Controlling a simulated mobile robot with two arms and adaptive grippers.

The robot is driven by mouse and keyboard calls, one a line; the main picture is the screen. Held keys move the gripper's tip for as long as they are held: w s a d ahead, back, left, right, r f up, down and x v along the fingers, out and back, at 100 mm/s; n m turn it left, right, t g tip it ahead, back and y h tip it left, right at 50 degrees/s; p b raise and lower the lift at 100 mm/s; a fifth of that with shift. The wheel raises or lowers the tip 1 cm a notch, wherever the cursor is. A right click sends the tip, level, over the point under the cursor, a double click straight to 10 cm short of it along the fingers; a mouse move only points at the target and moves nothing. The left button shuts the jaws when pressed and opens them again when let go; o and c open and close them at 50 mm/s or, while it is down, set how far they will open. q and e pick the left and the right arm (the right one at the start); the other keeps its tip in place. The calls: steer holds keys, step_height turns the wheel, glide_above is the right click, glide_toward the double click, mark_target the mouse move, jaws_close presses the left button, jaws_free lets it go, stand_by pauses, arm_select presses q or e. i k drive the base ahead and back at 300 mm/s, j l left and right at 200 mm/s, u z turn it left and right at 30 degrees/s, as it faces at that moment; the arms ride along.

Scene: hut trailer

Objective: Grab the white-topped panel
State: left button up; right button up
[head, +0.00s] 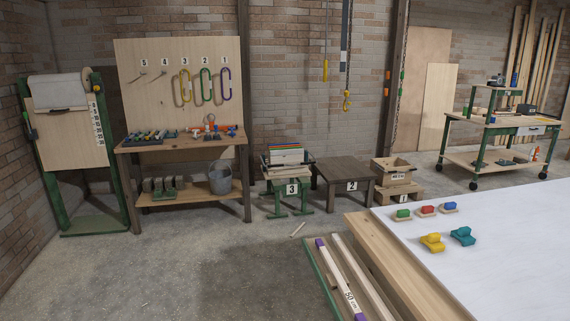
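Two things could fit the white-topped panel, and I cannot tell which it is. A stack of thin panels (286,157) with coloured edges and pale faces sits on the green-legged stand marked 3 (291,188), in the middle of the head view. A wooden board (72,140) with a white sheet (58,90) over its upper part leans in a green frame at the far left. Details of the stack are small. Neither of my grippers shows in the view.
A white-topped table (500,260) with small coloured blocks fills the lower right. Long bars (345,285) lie beside it. A workbench (185,143) with tools and a bucket (220,180) stands at the left. Low table 2 (345,168) is bare. Concrete floor is open at the lower left.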

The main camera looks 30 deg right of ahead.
mark_target(294, 156)
steer(key=i+l+z, duration=0.2)
steer(key=i+z, duration=0.15)
steer(key=i, duration=0.85)
steer(key=i+j+z, duration=0.1)
steer(key=i+z, duration=0.25)
steer(key=i, duration=0.85)
steer(key=i+z, duration=0.1)
steer(key=i, duration=0.45)
steer(key=i+j+z, duration=0.1)
steer(key=i, duration=0.45)
steer(key=i+j+z, duration=0.1)
steer(key=i, duration=0.4)
steer(key=i+j+z, duration=0.1)
steer(key=i, duration=0.45)
steer(key=i+l+z, duration=0.15)
steer(key=i, duration=0.35)
steer(key=i+l+z, duration=0.15)
steer(key=i, duration=0.35)
